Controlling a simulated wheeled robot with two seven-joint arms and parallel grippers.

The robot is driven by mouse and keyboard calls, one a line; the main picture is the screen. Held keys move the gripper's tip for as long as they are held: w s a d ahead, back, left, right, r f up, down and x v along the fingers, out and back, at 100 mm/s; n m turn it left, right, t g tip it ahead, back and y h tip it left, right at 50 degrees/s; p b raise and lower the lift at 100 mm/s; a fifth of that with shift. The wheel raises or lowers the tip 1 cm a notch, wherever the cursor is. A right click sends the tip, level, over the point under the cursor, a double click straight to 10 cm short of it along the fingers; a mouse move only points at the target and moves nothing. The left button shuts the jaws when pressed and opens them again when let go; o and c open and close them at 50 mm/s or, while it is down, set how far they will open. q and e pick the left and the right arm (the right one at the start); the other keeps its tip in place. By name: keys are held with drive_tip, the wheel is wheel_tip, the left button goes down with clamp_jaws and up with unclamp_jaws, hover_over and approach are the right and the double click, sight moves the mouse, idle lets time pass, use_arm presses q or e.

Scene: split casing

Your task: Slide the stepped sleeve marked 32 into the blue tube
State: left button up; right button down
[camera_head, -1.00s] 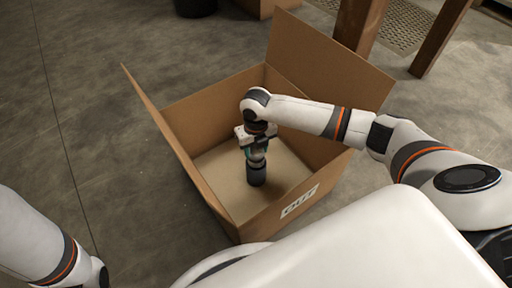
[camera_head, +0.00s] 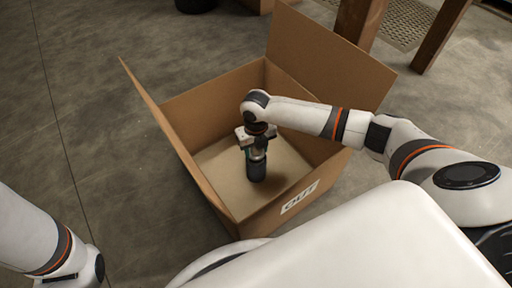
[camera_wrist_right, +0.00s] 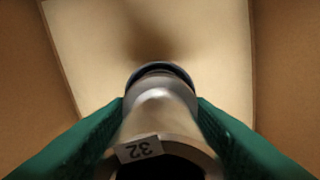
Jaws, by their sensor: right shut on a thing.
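My right gripper (camera_head: 257,153) points down inside the cardboard box, its green fingers closed on the sides of the metallic stepped sleeve. The sleeve (camera_wrist_right: 163,105) shows in the right wrist view with a white label reading 32, upside down. A dark bluish cylinder, which looks like the blue tube (camera_head: 256,170), is upright directly below the gripper. In the right wrist view its dark rim (camera_wrist_right: 160,68) shows around the sleeve's far end; I cannot tell how deep the sleeve reaches. My left arm is at the lower left, its gripper out of frame.
The open cardboard box (camera_head: 190,108) has raised flaps and an OUT label (camera_head: 300,198) on its near side. Its walls stand close around my right gripper. Its floor is bare around the tube. Wooden posts (camera_head: 440,35) stand behind on the concrete floor.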

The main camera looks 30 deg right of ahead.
drive_tip(key=shift+w, duration=0.1)
drive_tip(key=shift+f, duration=0.5)
drive_tip(key=c, duration=0.6)
unclamp_jaws()
drive_tip(key=shift+c, duration=0.2)
drive_tip(key=shift+f, duration=0.15)
